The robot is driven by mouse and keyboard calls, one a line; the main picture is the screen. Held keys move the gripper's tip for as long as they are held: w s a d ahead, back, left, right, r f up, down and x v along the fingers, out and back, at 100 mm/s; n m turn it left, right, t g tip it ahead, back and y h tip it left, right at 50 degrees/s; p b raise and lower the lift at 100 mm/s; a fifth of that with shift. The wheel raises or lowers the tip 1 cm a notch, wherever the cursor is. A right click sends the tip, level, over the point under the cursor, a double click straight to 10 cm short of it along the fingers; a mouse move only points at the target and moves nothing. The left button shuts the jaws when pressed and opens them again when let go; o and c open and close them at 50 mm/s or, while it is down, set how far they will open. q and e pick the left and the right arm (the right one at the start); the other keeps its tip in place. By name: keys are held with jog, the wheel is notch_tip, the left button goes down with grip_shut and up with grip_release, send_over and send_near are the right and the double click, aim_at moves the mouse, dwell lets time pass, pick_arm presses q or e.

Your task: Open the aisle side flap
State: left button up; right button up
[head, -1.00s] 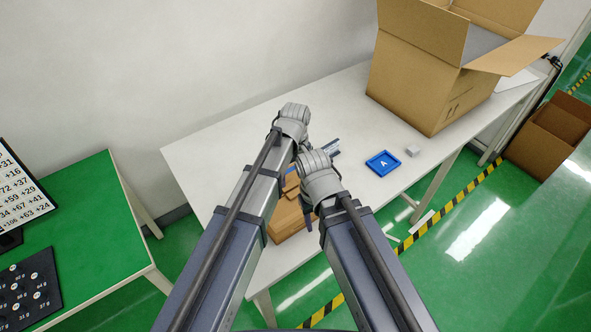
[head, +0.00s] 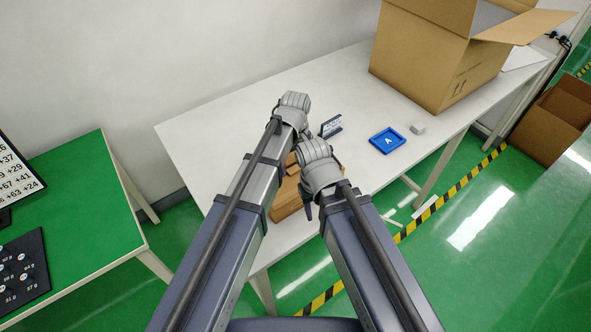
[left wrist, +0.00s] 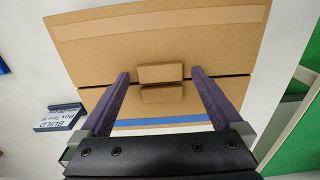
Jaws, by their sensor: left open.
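A closed brown cardboard box (head: 285,203) sits on the white table, mostly hidden by my arms in the head view. In the left wrist view its two top flaps meet at a dark seam. The upper flap (left wrist: 150,40) has a tan strip and appears to face the aisle; the lower flap (left wrist: 215,97) is beside a blue strip. Each has a small raised tab at the seam: upper tab (left wrist: 160,72), lower tab (left wrist: 162,93). My left gripper (left wrist: 160,75) is open, its purple fingers on either side of the tabs, apart from them. My right gripper (head: 308,210) is mostly hidden beyond its wrist.
A small dark sign (head: 331,126) stands next to the box. A blue tray (head: 388,140) marked A, a small grey block (head: 417,128) and a large open carton (head: 425,65) are farther along the table. A green table (head: 80,200) is at left; striped tape marks the aisle floor.

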pick_arm(q)
jog(key=shift+f, duration=0.25)
grip_shut()
dwell(0.8)
